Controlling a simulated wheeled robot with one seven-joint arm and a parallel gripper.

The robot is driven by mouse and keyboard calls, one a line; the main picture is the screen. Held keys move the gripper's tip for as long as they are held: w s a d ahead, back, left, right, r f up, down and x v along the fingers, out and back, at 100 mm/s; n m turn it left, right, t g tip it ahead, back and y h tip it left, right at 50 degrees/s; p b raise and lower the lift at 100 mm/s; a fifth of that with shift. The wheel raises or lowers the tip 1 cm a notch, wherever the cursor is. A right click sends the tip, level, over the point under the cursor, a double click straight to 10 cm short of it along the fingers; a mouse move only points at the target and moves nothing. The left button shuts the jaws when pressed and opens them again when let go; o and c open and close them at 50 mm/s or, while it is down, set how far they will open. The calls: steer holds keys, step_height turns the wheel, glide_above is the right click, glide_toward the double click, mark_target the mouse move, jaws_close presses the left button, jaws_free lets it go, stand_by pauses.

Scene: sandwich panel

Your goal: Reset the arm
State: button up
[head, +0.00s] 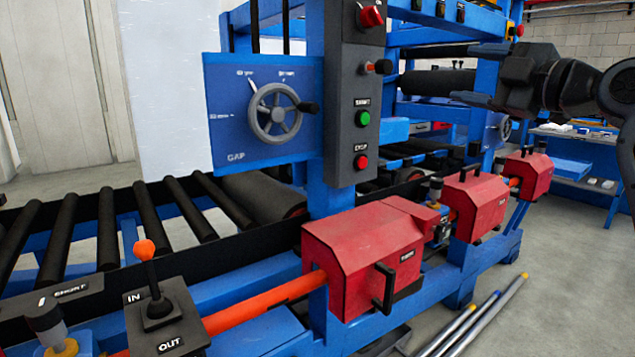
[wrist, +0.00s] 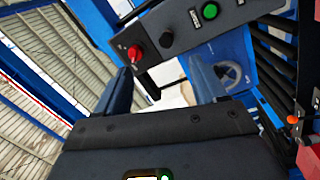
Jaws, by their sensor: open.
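My gripper (head: 476,75) is raised at the upper right of the head view, with its fingers pointing left. Its two fingers stand apart with nothing between them. In the wrist view my gripper (wrist: 160,88) also shows open and empty, tilted against the scene. The control panel (head: 349,100) of the blue machine stands to the left of the gripper, apart from it. It carries a red knob, a green button and a red button. The panel also shows in the wrist view (wrist: 178,38) beyond the fingertips.
A handwheel (head: 274,112) sits on the blue gap plate. Red boxes (head: 362,250) line the machine's front. An orange-topped lever (head: 149,275) stands at lower left. Rods (head: 470,325) lie on the floor. A blue workbench (head: 580,165) stands at right.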

step_height(320, 180, down, 11)
steer(key=s+a+m+t+h, duration=0.1)
steer(key=s+m+h, duration=0.1)
steer(key=m, duration=0.3)
steer(key=s+a+f+m+h+p, duration=0.1)
steer(key=s+a+f+m+h, duration=0.15)
steer(key=s+f+m, duration=0.6)
steer(key=s+a+f+m+h+p, duration=0.1)
steer(key=s+f+m+h+p, duration=0.2)
steer(key=s+f, duration=1.05)
steer(key=s+f+m+g+h, duration=0.15)
steer(key=s+f, duration=0.25)
steer(key=s, duration=0.4)
steer(key=s+f+m+h, duration=0.15)
steer(key=s+f, duration=0.25)
steer(key=s, duration=0.4)
steer(key=r+v, duration=0.2)
steer(key=v, duration=1.6)
steer(key=shift+w+d+r+m+g+y+p, duration=0.2)
steer(key=shift+d+m+g+y+p, duration=0.15)
steer(key=shift+d+g+p, duration=0.15)
